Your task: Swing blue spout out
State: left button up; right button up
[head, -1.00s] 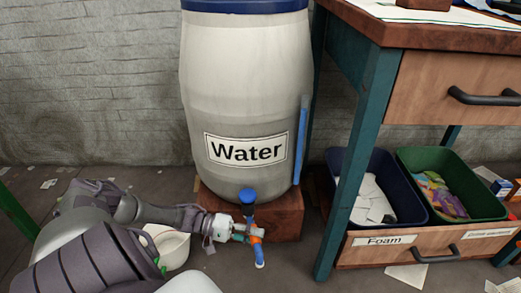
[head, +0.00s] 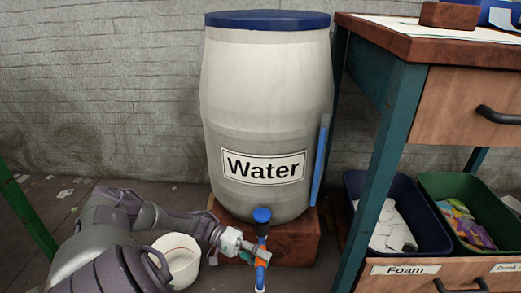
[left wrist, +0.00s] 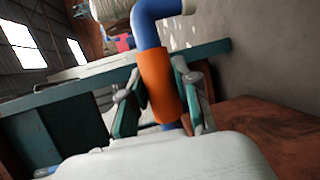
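The blue spout (head: 260,278) hangs at the front of the white water barrel (head: 262,100), below a blue tap knob (head: 262,215). It has an orange sleeve. My left gripper (head: 252,255) reaches in from the left at the sleeve. In the left wrist view, the two green fingers (left wrist: 162,100) lie close along both sides of the orange sleeve (left wrist: 160,85), seemingly touching it. The blue pipe (left wrist: 150,25) bends above the sleeve. The lower part of the spout is hidden there by the gripper body. My right gripper is not in view.
The barrel stands on a reddish-brown block (head: 290,245). A white bucket (head: 170,250) stands behind my left arm. A workbench with green legs (head: 385,160) stands at right, with blue (head: 405,252) and green bins beneath. A green post (head: 28,215) is at far left.

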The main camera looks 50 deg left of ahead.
pick_arm(q)
jog(key=o, duration=0.4)
jog(key=v, duration=1.2)
jog(key=shift+w, duration=0.1)
